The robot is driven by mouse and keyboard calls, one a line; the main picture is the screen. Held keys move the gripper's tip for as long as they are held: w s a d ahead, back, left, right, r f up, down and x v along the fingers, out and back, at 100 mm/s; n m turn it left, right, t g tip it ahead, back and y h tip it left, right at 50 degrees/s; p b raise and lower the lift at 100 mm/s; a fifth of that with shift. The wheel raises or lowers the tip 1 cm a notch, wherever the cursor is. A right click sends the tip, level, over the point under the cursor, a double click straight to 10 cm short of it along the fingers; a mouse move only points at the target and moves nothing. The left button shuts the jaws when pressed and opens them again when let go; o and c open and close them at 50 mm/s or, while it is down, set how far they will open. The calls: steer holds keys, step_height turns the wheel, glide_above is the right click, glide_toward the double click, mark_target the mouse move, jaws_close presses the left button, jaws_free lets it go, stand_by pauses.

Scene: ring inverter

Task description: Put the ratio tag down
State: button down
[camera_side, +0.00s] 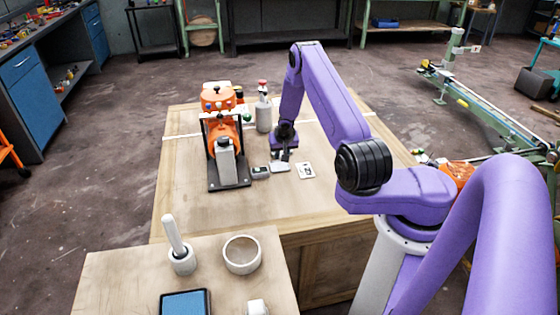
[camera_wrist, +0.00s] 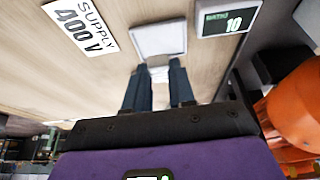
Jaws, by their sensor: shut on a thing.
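My gripper (camera_side: 283,153) points down over the wooden table, low beside the orange machine. In the wrist view its two dark fingers (camera_wrist: 158,75) are shut on a small pale piece at the near edge of the ratio tag (camera_wrist: 158,37), a pale square plate whose visible face is blank. In the side view the ratio tag (camera_side: 279,168) shows just below the fingers, at or very near the tabletop; I cannot tell whether it touches.
A dark "10" tag (camera_wrist: 231,19) lies close to the right in the wrist view. A white "SUPPLY 400 V" card (camera_wrist: 80,25) lies to the left. The orange machine (camera_side: 218,125) and a grey bottle (camera_side: 263,114) stand nearby. The table front (camera_side: 230,205) is clear.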

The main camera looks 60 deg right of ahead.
mark_target(280, 168)
steer(key=shift+w+d+f, duration=0.15)
steer(key=shift+w+f, duration=0.15)
steer(key=shift+f, duration=0.1)
steer(key=shift+w+d+f, duration=0.1)
steer(key=shift+w+f, duration=0.1)
steer(key=shift+f, duration=1.55)
steer(key=shift+f, duration=0.1)
steer(key=c, duration=1.2)
jaws_free()
